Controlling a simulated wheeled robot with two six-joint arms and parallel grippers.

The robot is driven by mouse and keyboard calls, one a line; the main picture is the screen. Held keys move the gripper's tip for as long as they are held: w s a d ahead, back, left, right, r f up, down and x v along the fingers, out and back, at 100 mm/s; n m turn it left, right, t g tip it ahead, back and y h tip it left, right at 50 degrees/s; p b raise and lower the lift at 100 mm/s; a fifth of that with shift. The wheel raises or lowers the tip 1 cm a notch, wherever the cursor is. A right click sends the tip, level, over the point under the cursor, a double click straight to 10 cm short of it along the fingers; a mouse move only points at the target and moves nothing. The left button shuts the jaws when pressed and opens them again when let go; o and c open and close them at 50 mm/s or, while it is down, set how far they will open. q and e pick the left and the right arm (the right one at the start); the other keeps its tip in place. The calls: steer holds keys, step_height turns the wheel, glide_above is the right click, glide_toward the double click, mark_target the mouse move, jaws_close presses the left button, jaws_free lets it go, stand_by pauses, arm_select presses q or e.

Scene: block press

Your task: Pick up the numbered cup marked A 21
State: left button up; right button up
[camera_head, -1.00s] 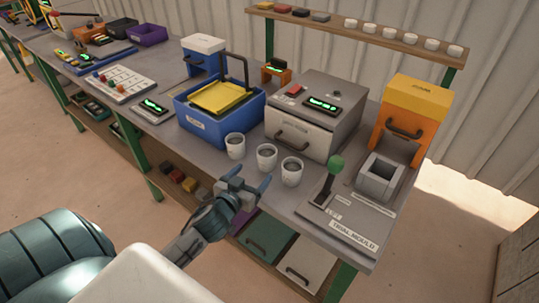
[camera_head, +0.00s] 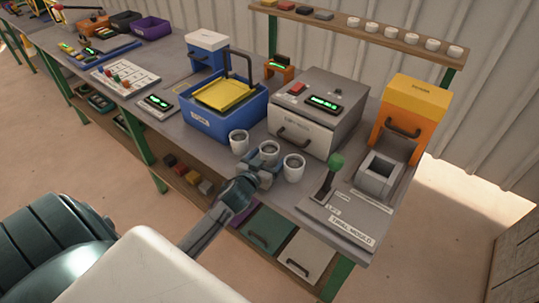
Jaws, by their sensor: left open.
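Three white cups stand in a row near the front edge of the bench: a left cup (camera_head: 239,143), a middle cup (camera_head: 268,149) and a right cup (camera_head: 294,168). Any markings on them are too small to read, so I cannot tell which is A 21. My left gripper (camera_head: 264,158) is open, with its fingers at the middle cup, seemingly one on either side of it. The lower part of that cup is hidden by the gripper. My right gripper is not in view.
Behind the cups are a blue bin (camera_head: 222,122) with a yellow plate and a grey machine (camera_head: 306,130). To the right are a green-knobbed lever (camera_head: 335,164) and an orange dispenser (camera_head: 408,115). More white cups (camera_head: 412,38) stand on the back shelf.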

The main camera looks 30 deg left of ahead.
arm_select(q)
steer(key=c, duration=1.2)
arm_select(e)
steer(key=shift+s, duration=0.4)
arm_select(q)
steer(key=shift+r, duration=0.1)
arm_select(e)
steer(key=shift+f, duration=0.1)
